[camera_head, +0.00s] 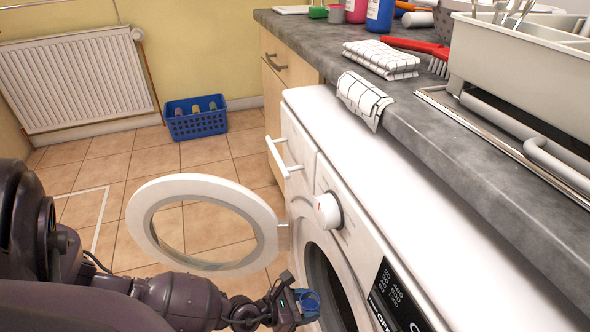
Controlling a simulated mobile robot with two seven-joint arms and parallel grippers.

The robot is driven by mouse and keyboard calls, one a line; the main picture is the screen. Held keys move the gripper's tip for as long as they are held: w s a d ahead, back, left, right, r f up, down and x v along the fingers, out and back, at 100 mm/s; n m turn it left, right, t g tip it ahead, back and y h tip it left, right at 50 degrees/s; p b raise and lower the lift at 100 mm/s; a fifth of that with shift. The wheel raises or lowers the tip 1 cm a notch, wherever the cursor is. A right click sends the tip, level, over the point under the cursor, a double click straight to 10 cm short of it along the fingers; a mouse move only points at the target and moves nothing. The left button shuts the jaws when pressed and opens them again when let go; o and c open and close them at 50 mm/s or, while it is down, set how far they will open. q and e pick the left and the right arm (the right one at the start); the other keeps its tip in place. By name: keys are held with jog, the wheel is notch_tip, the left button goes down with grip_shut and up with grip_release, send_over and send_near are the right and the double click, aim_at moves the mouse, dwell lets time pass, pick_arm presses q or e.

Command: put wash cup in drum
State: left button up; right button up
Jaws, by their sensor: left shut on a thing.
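My left gripper (296,303) is shut on a small blue wash cup (309,301) at the bottom of the view. It holds the cup just in front of the drum opening (327,285) of the white washing machine (352,200). Whether the cup is past the rim of the opening is hard to tell. The round washer door (262,222) stands open, out to the left, above my left forearm. The inside of the drum is dark and mostly hidden. My right gripper is out of view.
The grey counter (480,205) above the machine carries folded checked cloths (382,59), a red brush (415,45), bottles and a dish rack (530,70). A blue basket (196,118) stands on the tiled floor near the radiator (75,80). The machine's detergent drawer (296,150) appears pulled out slightly.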

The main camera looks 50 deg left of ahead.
pick_arm(q)
jog(key=x, duration=1.7)
jog(key=shift+w+r, duration=0.25)
dwell(0.6)
jog(key=shift+d+f, duration=0.1)
jog(key=shift+d, duration=0.05)
jog(key=shift+f, duration=0.3)
jog(key=shift+f, duration=0.75)
jog(key=shift+f, duration=0.35)
